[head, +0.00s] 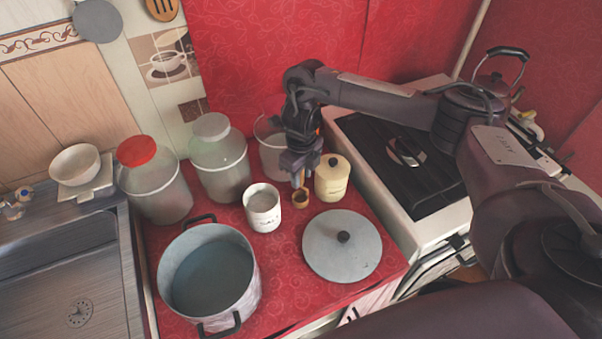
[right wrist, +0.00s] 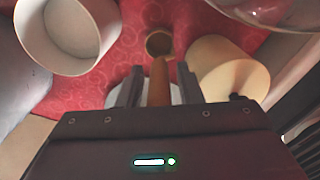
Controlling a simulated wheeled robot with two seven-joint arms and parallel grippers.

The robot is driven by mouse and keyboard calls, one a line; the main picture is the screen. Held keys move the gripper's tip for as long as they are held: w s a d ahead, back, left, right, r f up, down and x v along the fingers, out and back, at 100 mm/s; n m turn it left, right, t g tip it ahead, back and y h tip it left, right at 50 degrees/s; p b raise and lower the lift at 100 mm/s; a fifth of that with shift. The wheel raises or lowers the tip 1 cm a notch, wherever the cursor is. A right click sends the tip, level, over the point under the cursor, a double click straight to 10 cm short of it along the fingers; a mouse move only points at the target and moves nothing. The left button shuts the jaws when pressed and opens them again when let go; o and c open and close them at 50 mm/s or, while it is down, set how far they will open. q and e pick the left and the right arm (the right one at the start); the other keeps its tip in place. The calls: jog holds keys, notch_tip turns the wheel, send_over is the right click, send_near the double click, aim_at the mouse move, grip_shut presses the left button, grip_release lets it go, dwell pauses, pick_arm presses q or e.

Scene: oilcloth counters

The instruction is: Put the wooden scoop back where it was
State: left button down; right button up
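The wooden scoop (head: 301,198) hangs below my right gripper (head: 299,172) in the head view, handle up and bowl down, between the white mug and the cream canister. In the right wrist view its handle (right wrist: 159,82) runs between the two fingers (right wrist: 160,82), with the round bowl (right wrist: 158,43) beyond. The gripper appears shut on the handle, though the exact contact is hard to see. I cannot tell whether the bowl touches the red counter. My left gripper is not in view.
The white mug (head: 263,209) is left of the scoop; the cream canister (head: 332,180) is close on its right. A pot lid (head: 342,246) lies in front, with a large pot (head: 207,277) at front left. Jars (head: 220,160) stand behind. The stove (head: 400,165) is at right.

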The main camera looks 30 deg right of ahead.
jog(key=shift+o, duration=0.3)
jog(key=shift+r, duration=0.15)
jog(key=shift+r+p, duration=0.3)
notch_tip(320, 180, up, 12)
jog(key=shift+f+p, duration=0.25)
jog(key=shift+p, duration=0.9)
jog(key=shift+s, duration=0.1)
